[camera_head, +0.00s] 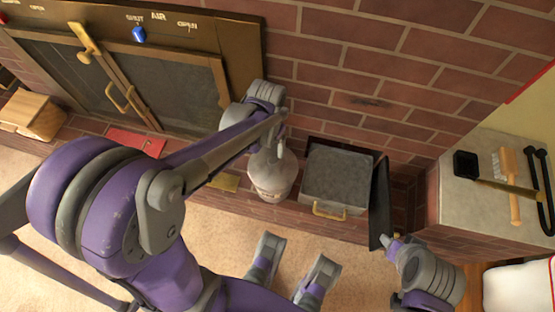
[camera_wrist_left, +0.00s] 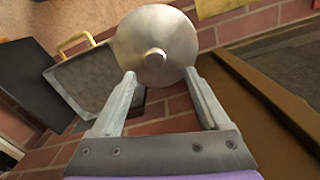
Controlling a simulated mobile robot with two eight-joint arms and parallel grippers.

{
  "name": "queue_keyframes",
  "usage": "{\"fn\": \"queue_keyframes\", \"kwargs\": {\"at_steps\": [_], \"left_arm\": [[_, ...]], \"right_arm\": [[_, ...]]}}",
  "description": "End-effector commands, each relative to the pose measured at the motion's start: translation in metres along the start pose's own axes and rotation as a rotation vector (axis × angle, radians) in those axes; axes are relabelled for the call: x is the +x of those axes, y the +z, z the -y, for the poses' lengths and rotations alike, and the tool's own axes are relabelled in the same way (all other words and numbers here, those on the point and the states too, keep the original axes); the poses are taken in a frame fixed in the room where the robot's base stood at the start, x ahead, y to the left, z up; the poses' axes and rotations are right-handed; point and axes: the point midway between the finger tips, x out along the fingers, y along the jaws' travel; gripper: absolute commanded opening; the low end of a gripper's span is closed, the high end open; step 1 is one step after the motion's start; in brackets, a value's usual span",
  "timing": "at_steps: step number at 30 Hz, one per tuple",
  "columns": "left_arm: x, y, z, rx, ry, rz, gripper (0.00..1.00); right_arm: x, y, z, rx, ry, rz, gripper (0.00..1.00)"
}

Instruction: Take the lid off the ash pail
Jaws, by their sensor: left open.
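The ash pail (camera_head: 270,186) is a pale grey metal pail standing on the brick hearth in the head view. Its round metal lid (camera_wrist_left: 157,32), with a small knob (camera_wrist_left: 154,58), fills the upper middle of the left wrist view; the pail's body is hidden there. My left gripper (camera_head: 281,148) is over the pail on its wall side. In the left wrist view its fingers (camera_wrist_left: 160,76) are open and point at the lid, with the knob seen between their tips; contact cannot be told.
A grey-topped box (camera_head: 338,175) with a brass handle (camera_head: 329,211) stands right of the pail, beside a dark upright panel (camera_head: 380,205). The brick wall (camera_head: 345,70) and stove doors (camera_head: 165,85) are behind. A brush (camera_head: 511,185) lies on the right ledge (camera_head: 460,215).

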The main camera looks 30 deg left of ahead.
Motion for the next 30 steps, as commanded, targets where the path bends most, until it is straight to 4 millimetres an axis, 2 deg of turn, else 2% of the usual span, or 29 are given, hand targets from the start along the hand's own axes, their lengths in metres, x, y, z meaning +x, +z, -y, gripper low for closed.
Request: {"fn": "queue_keyframes", "kwargs": {"at_steps": [1,3,13,21,29,30], "left_arm": [[0.011,-0.001,0.0,0.0,0.0,0.0,0.79],[0.022,-0.001,0.0,0.0,0.0,0.0,0.79],[0.046,-0.001,-0.003,0.001,0.0,-0.001,0.79],[0.085,-0.004,-0.009,0.0,0.0,-0.001,0.79],[0.087,-0.003,-0.008,0.0,0.0,-0.002,0.79],[0.087,-0.003,-0.008,0.0,0.0,-0.002,0.71]], "right_arm": [[0.005,0.002,0.0,0.0,0.0,0.002,0.5],[0.009,0.003,0.0,0.0,0.0,0.003,0.5],[0.017,0.006,0.0,0.0,0.0,0.006,0.5],[0.035,0.012,0.0,0.0,0.0,0.013,0.5],[0.034,0.012,0.0,0.0,0.0,0.012,0.5],[0.034,0.012,0.0,0.0,0.0,0.012,0.5]]}}
